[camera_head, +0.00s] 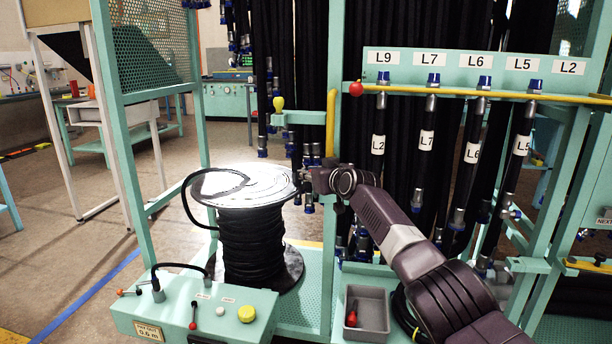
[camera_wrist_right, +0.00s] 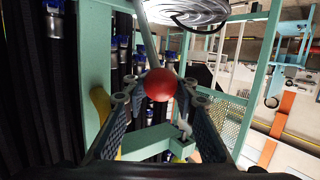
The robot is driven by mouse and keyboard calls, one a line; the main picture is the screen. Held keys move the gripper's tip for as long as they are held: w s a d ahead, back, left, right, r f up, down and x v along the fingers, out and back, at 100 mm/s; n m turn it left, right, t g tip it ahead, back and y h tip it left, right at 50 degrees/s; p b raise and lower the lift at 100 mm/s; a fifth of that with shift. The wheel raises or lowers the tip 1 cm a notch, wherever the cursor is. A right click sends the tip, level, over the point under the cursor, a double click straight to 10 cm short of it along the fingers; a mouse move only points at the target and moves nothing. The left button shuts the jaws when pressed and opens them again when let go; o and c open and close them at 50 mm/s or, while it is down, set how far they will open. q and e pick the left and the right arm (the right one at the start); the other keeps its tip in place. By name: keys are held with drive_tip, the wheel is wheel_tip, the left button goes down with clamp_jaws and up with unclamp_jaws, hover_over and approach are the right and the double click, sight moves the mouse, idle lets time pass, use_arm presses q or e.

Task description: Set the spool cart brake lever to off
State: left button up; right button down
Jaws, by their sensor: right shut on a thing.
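My right gripper (camera_head: 303,181) is beside the right rim of the spool (camera_head: 252,240), which is wound with black hose. In the right wrist view a red ball knob (camera_wrist_right: 160,84) sits between the two fingers of this gripper (camera_wrist_right: 158,92), which are shut on it. A light grey rod (camera_wrist_right: 148,38) runs from the knob toward the top of that view. In the head view this knob is hidden by the gripper, and no label shows whether the lever is on or off. My left gripper is not in view.
A green control box (camera_head: 190,312) with small levers and a yellow button (camera_head: 246,314) stands in front of the spool. Labelled hoses hang from a green rack (camera_head: 420,65) with a yellow rail on the right. A grey bin (camera_head: 372,312) sits below my right arm.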

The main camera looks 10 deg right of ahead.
drive_tip(key=shift+d+r, duration=0.2)
drive_tip(key=shift+d, duration=0.5)
drive_tip(key=c, duration=1.7)
unclamp_jaws()
drive_tip(key=shift+s+r, duration=0.1)
drive_tip(key=shift+s, duration=0.1)
drive_tip(key=shift+o, duration=0.6)
drive_tip(key=shift+a, duration=0.15)
drive_tip(key=shift+w+f, duration=0.1)
drive_tip(key=shift+f, duration=0.1)
drive_tip(key=shift+r, duration=0.1)
drive_tip(key=shift+s+d+r, duration=0.15)
drive_tip(key=shift+s+d, duration=0.05)
drive_tip(key=shift+s, duration=0.25)
drive_tip(key=shift+s+d, duration=0.1)
drive_tip(key=shift+s, duration=0.7)
drive_tip(key=shift+v, duration=2.45)
